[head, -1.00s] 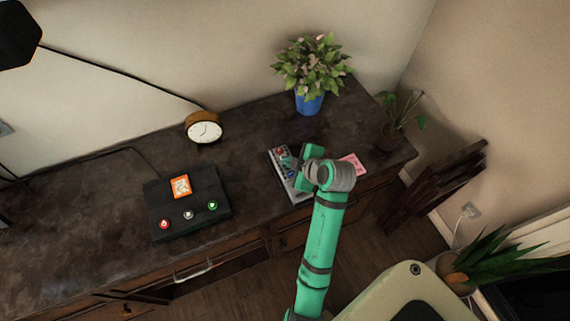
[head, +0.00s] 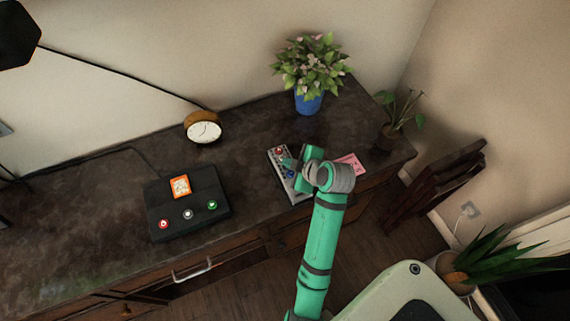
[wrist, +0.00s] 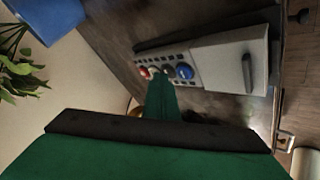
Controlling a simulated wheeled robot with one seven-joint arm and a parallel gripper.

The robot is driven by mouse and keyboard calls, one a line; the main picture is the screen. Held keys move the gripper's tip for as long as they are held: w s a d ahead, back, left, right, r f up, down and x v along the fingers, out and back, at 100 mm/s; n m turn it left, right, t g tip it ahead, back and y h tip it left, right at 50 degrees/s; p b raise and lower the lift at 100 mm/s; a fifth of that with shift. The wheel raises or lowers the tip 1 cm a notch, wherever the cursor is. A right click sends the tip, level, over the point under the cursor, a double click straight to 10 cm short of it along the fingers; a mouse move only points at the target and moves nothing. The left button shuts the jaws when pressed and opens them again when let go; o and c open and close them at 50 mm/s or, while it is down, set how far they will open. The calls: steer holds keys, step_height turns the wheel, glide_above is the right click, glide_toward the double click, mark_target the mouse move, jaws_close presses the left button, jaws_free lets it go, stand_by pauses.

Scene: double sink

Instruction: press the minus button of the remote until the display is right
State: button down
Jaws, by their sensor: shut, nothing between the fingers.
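The remote (head: 278,165) is a light grey box lying on the dark worktop, partly hidden by my gripper and arm in the head view. The wrist view shows its grey body (wrist: 228,62), a red button (wrist: 143,72) and a blue button (wrist: 184,72) on a face with rows of dark holes. My gripper (head: 287,162) is shut and empty over the button end. In the wrist view its green fingertips (wrist: 160,80) lie between the red and blue buttons. I cannot tell whether they touch. Button signs are not legible, and no display reading can be made out.
A black box (head: 162,202) with an orange-framed panel and red, white and green buttons stands left. A pink paper (head: 352,162) lies right of my gripper.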

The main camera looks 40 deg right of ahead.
steer(key=shift+w+a, duration=0.1)
stand_by(0.3)
steer(key=shift+r, duration=0.85)
steer(key=shift+s+d+r, duration=0.1)
steer(key=shift+s+d, duration=0.1)
steer(key=shift+d, duration=0.1)
step_height(320, 180, up, 5)
steer(key=shift+w+a+f, duration=0.1)
steer(key=shift+a, duration=0.05)
steer(key=shift+w, duration=0.1)
steer(key=shift+s, duration=0.2)
stand_by(0.4)
